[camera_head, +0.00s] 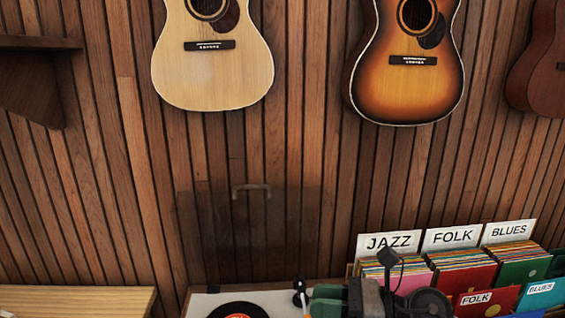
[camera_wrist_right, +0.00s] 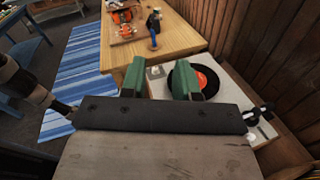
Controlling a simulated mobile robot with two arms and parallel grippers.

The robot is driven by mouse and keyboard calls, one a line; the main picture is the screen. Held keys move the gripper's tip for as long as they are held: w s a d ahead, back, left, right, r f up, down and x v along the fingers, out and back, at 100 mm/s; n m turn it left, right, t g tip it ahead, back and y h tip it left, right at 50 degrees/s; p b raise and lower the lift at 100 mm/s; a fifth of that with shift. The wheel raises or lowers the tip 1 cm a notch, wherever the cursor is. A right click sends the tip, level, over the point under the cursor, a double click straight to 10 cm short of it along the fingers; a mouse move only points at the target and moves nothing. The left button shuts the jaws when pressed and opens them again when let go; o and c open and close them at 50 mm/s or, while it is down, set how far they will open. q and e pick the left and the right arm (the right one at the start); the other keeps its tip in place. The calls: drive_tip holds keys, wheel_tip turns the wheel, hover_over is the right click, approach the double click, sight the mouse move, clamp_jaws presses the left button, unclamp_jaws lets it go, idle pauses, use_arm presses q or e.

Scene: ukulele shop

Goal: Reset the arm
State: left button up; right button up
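My right gripper (camera_head: 328,299) is at the bottom of the head view, beside the turntable and in front of the record crates. In the right wrist view its two green fingers (camera_wrist_right: 160,83) stand wide apart with nothing between them. The turntable (camera_wrist_right: 236,92) lies beyond the fingers, with a black record with a red label (camera_wrist_right: 206,77) on it. In the head view the record (camera_head: 214,312) is cut off by the bottom edge, and the clear lid (camera_head: 255,225) stands raised. My left gripper is not seen in the head view.
Record bins with JAZZ (camera_head: 389,243), FOLK (camera_head: 450,236) and BLUES (camera_head: 509,231) signs stand at the lower right, close to my right gripper. Guitars (camera_head: 212,75) hang on the slatted wall. A wooden table (camera_wrist_right: 178,35) holds small items. A blue striped rug (camera_wrist_right: 82,75) covers the floor.

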drive_tip(key=d+r+m+t+h, duration=0.2)
drive_tip(key=d+m+t+h, duration=0.25)
drive_tip(key=m+t, duration=1.35)
drive_tip(key=s+d+f+m+g+h, duration=0.2)
drive_tip(key=d+f+m+g+h, duration=0.15)
drive_tip(key=f+m+h, duration=0.55)
drive_tip(key=s+d+f+m+g+h, duration=0.2)
drive_tip(key=d+f+m+h, duration=0.25)
drive_tip(key=m, duration=0.85)
drive_tip(key=s+f+m+g+y, duration=0.1)
drive_tip(key=s+f+m+g, duration=0.4)
drive_tip(key=s, duration=0.5)
drive_tip(key=s+f+m+g, duration=0.3)
drive_tip(key=s+f+g, duration=0.45)
drive_tip(key=s, duration=0.25)
wheel_tip(320, 180, down, 24)
drive_tip(key=g, duration=0.1)
drive_tip(key=s+d+f, duration=0.2)
drive_tip(key=s+f, duration=0.6)
drive_tip(key=s+d+f+n+g, duration=0.1)
drive_tip(key=s+f, duration=0.7)
drive_tip(key=f, duration=0.1)
drive_tip(key=shift+s+d+g, duration=0.3)
drive_tip(key=shift+d, duration=0.1)
